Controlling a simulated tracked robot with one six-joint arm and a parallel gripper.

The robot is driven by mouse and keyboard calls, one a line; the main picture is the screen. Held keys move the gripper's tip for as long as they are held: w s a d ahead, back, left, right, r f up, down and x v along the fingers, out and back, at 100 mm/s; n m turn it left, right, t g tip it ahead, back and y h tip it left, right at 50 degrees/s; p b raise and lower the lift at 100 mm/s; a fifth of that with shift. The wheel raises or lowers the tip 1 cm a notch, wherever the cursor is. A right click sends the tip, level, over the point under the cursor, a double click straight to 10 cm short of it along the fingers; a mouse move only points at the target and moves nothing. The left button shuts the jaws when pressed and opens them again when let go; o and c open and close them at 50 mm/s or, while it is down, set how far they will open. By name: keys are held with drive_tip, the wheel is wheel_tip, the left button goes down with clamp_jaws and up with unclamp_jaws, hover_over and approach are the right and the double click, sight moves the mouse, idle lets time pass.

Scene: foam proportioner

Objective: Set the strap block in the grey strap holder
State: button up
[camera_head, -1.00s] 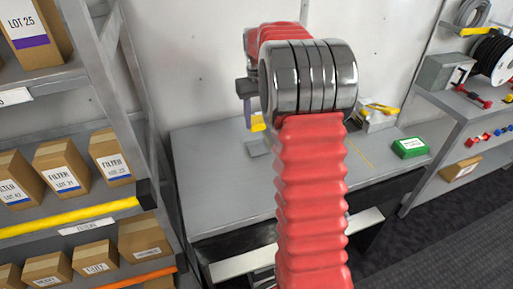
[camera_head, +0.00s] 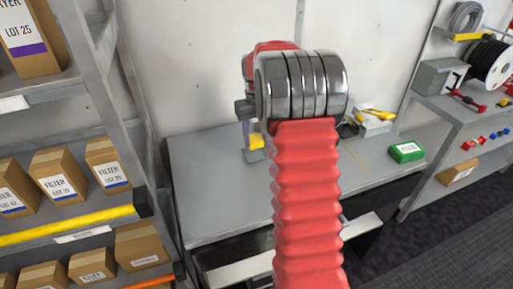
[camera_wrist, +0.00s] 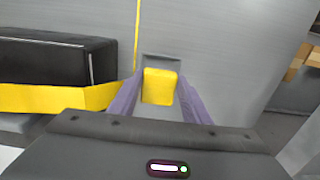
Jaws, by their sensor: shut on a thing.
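The yellow strap block (camera_wrist: 159,88) is between the two purple fingers of my gripper (camera_wrist: 160,92), which is shut on it. The block also shows in the head view (camera_head: 256,141), low over the grey bench. The grey strap holder (camera_wrist: 161,57) shows as a darker grey rectangle just beyond the block in the wrist view, partly covered by it. In the head view a bit of the holder (camera_head: 256,156) shows directly under the block. I cannot tell whether the block touches the holder or is inside it. My red arm hides part of the bench.
A black case (camera_wrist: 60,62) with a yellow edge stands left of my gripper in the wrist view. A green box (camera_head: 406,152) and a white bin with a yellow tool (camera_head: 374,120) sit at the bench's right. A shelf of cardboard boxes (camera_head: 63,173) stands close on the left.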

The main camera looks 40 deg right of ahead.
sight(256, 148)
drive_tip(key=shift+f, duration=2.4)
drive_tip(key=shift+f, duration=0.25)
drive_tip(key=o, duration=1.1)
wheel_tip(256, 148, up, 11)
drive_tip(key=shift+r, duration=0.75)
